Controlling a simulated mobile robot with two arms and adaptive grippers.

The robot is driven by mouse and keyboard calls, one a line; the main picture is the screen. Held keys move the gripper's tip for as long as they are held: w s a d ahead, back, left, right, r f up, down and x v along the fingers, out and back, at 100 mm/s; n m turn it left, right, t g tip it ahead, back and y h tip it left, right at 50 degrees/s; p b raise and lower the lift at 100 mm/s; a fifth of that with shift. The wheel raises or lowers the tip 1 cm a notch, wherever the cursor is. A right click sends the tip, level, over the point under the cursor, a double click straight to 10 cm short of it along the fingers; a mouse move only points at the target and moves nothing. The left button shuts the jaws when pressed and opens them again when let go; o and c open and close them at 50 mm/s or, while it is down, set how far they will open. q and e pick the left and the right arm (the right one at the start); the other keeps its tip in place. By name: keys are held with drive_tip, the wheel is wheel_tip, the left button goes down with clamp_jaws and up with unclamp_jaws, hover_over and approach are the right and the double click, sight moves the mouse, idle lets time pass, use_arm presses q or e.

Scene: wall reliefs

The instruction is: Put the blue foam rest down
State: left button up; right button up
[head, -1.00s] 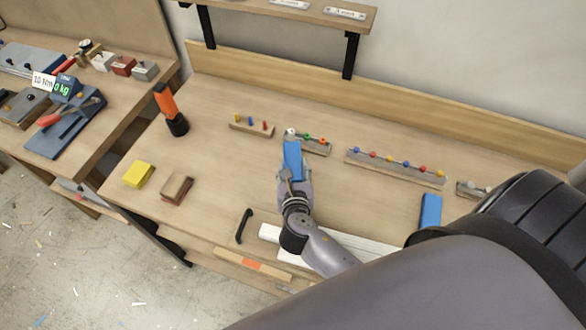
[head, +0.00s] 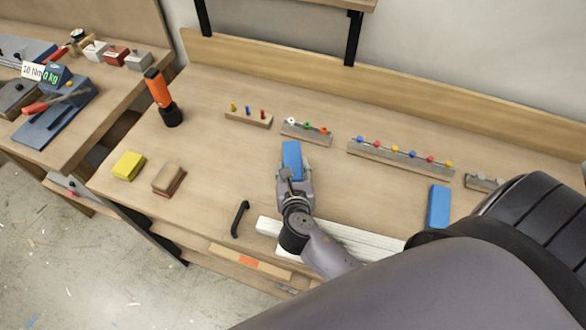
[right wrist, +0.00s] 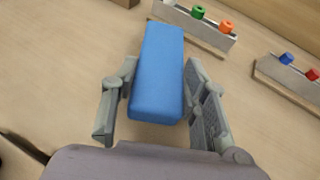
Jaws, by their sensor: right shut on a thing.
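The blue foam rest (head: 291,160) is a long blue block in my right gripper (head: 293,183). In the right wrist view the rest (right wrist: 158,70) lies lengthwise between the two fingers (right wrist: 158,98), its far end pointing towards a rail with coloured knobs. It is over the bench top (head: 215,170), in front of that rail; I cannot tell whether its underside touches the wood. A second, similar blue block (head: 438,206) lies on the bench to the right. My left gripper does not show.
Knobbed rails (head: 306,131) (head: 400,163) stand along the back. A yellow sponge (head: 128,165), brown block (head: 169,178) and orange-black torch (head: 162,98) are at left. A black handle (head: 240,219) and white strips (head: 350,240) lie near the front. Bare wood lies left of the rest.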

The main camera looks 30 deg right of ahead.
sight(293, 170)
drive_tip(key=shift+f+b, duration=0.3)
drive_tip(key=shift+f, duration=0.3)
drive_tip(key=o, duration=1)
wheel_tip(293, 170, up, 10)
drive_tip(key=shift+r, duration=0.1)
